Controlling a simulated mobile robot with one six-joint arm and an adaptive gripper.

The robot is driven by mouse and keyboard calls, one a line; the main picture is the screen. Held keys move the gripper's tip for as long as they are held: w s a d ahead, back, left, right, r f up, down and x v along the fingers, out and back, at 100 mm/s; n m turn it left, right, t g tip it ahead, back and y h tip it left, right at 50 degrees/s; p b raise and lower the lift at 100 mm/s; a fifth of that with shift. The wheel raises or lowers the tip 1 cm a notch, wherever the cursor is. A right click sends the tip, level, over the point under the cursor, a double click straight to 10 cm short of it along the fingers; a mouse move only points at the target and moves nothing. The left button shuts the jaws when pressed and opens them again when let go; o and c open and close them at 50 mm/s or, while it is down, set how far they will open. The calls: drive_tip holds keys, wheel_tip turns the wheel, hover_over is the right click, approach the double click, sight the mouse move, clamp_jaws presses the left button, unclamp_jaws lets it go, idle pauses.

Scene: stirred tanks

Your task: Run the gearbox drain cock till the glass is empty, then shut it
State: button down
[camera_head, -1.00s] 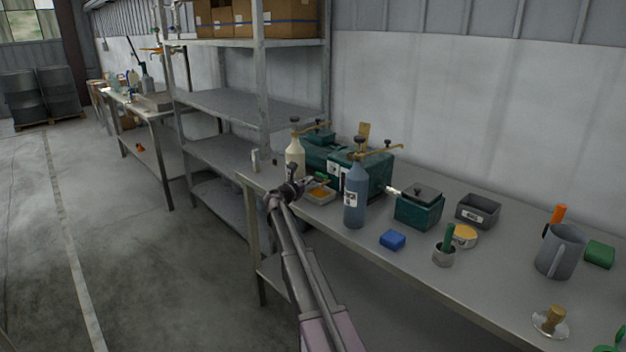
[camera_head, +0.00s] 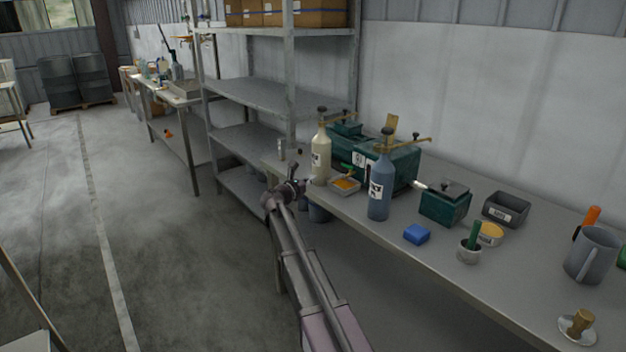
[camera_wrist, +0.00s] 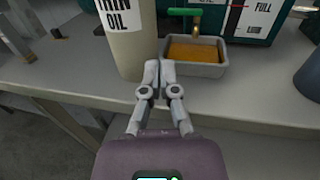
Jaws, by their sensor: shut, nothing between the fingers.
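The green gearbox (camera_head: 405,166) stands on the bench. In the wrist view its drain cock has a green handle (camera_wrist: 184,12) lying crosswise and a brass spout (camera_wrist: 196,28) over a grey tray (camera_wrist: 208,71) of amber oil. The tray also shows in the head view (camera_head: 345,193). My gripper (camera_wrist: 160,66) is shut and empty, in front of the cream THIN OIL bottle (camera_wrist: 124,48) and left of the tray, apart from the handle.
A blue-grey bottle (camera_head: 380,192) stands right of the tray. A small green box (camera_head: 445,204), blue block (camera_head: 416,234) and grey bin (camera_head: 506,209) lie further right. Shelving (camera_head: 250,92) stands behind left. The floor to the left is open.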

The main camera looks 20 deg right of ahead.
drive_tip(key=c, duration=0.7)
unclamp_jaws()
drive_tip(key=shift+s+f, duration=0.1)
drive_tip(key=shift+s, duration=0.1)
drive_tip(key=s+a+f+m+g+y, duration=0.25)
drive_tip(key=s+f+m, duration=0.4)
drive_tip(key=s, duration=0.35)
drive_tip(key=s+a+f+m+g+y, duration=0.2)
drive_tip(key=s+f+m+g+y, duration=0.15)
drive_tip(key=s+f+m, duration=0.45)
drive_tip(key=s+a+f+m+g+y, duration=0.1)
drive_tip(key=s+a+m+y, duration=0.2)
drive_tip(key=s+a, duration=0.2)
drive_tip(key=s+a+f+m+g+y, duration=0.1)
drive_tip(key=s+a+m+y, duration=0.2)
drive_tip(key=s, duration=0.6)
drive_tip(key=s+a+f+m+g+y, duration=0.1)
drive_tip(key=s+a+f+m+y, duration=0.1)
drive_tip(key=s+a, duration=0.4)
drive_tip(key=shift+s+a+m+y, duration=0.3)
drive_tip(key=shift+s+m+y, duration=0.15)
drive_tip(key=shift+m+y, duration=0.35)
